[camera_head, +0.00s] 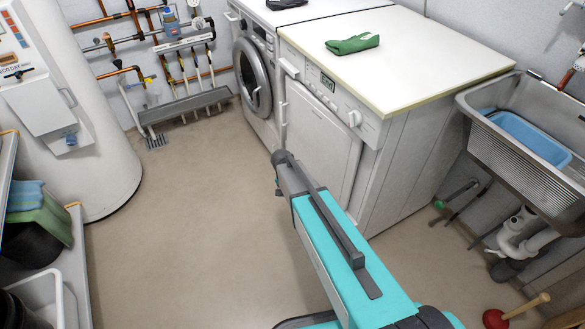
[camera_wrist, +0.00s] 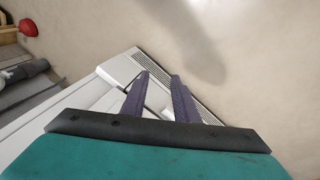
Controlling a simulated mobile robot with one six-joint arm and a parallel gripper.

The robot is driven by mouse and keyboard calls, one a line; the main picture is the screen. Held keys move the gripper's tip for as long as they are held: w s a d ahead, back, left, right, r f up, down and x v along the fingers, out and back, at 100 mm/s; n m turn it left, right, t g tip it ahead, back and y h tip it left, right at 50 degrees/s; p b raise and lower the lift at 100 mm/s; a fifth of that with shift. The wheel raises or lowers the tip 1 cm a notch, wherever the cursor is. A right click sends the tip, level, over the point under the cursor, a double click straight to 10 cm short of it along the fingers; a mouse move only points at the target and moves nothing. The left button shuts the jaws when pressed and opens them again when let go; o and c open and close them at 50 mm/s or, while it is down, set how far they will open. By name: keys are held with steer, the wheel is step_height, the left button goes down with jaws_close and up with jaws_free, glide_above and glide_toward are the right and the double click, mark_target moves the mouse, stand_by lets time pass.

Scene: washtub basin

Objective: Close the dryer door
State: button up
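The dryer (camera_head: 420,125) is the white machine with a pale worktop, right of the washing machine. Its flat white front door (camera_head: 322,140) sits at or very near the front face; I cannot tell whether it is fully closed. My arm crosses in front of its lower part in the head view. My gripper (camera_wrist: 160,76) shows in the wrist view as two dark purple fingers with a gap between them. White panels and a grille (camera_wrist: 122,66) lie beyond and below the fingers. No object is seen held, and I cannot tell whether the fingers touch the panels.
A washing machine (camera_head: 262,85) with a round door stands to the left. A green cloth (camera_head: 352,43) lies on the dryer top. A sink (camera_head: 525,150) and a red plunger (camera_head: 496,319) are at the right. A white tank (camera_head: 85,150) stands left. The middle floor (camera_head: 190,215) is clear.

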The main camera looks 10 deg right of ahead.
steer(key=s+f+n+g+y, duration=0.1)
steer(key=s+f+n, duration=0.3)
steer(key=s, duration=1.3)
steer(key=s+d+f+n+g+y, duration=0.1)
steer(key=s+f+n, duration=0.3)
steer(key=s, duration=1.3)
step_height(320, 180, down, 4)
steer(key=shift+s+r+g+y, duration=0.25)
steer(key=shift+g+y, duration=0.25)
steer(key=shift+g, duration=0.3)
